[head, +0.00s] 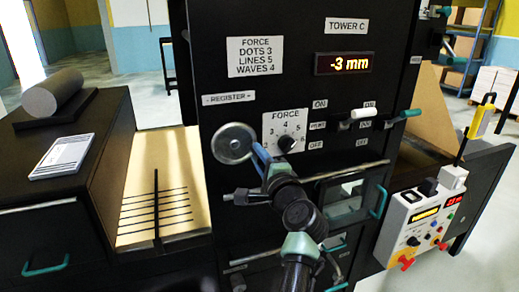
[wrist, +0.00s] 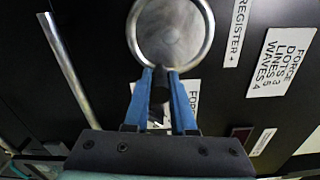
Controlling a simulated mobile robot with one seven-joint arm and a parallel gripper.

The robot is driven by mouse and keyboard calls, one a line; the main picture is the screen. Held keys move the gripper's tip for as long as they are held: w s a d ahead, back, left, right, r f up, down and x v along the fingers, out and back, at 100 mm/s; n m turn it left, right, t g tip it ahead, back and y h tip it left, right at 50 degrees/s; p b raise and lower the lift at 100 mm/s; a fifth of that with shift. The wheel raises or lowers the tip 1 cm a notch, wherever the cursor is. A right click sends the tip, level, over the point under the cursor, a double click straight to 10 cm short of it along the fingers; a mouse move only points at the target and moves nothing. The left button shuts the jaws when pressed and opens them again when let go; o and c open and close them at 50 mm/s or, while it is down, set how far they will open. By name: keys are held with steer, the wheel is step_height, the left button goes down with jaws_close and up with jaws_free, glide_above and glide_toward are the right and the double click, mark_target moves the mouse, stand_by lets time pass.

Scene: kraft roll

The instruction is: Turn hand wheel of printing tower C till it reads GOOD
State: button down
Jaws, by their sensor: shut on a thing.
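The hand wheel (head: 232,143) is a grey disc with a bright rim under the REGISTER label (head: 229,98) on the black face of tower C. The orange display (head: 344,63) under the TOWER C sign reads -3 mm. My gripper (head: 257,150) comes from below right, its blue fingers at the wheel's right edge. In the wrist view the wheel (wrist: 172,32) is at the top centre, and my gripper (wrist: 164,76) is shut on a dark piece at its rim, probably its handle. The fingers partly hide that piece.
A FORCE dial (head: 287,143) and several switches sit right of the wheel, close to my arm. A white sign (head: 255,55) lists DOTS 3, LINES 5, WAVES 4. A control box (head: 428,222) hangs at the right. A grey roll (head: 52,92) lies at the left.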

steer(key=shift+a+f+m, duration=0.15)
steer(key=shift+f+m, duration=0.2)
steer(key=shift+m, duration=0.35)
steer(key=shift+f, duration=0.1)
steer(key=c, duration=0.8)
jaws_free()
steer(key=shift+o, duration=0.2)
steer(key=shift+s, duration=0.15)
steer(key=b+v, duration=0.2)
steer(key=v, duration=1)
steer(key=shift+s, duration=0.35)
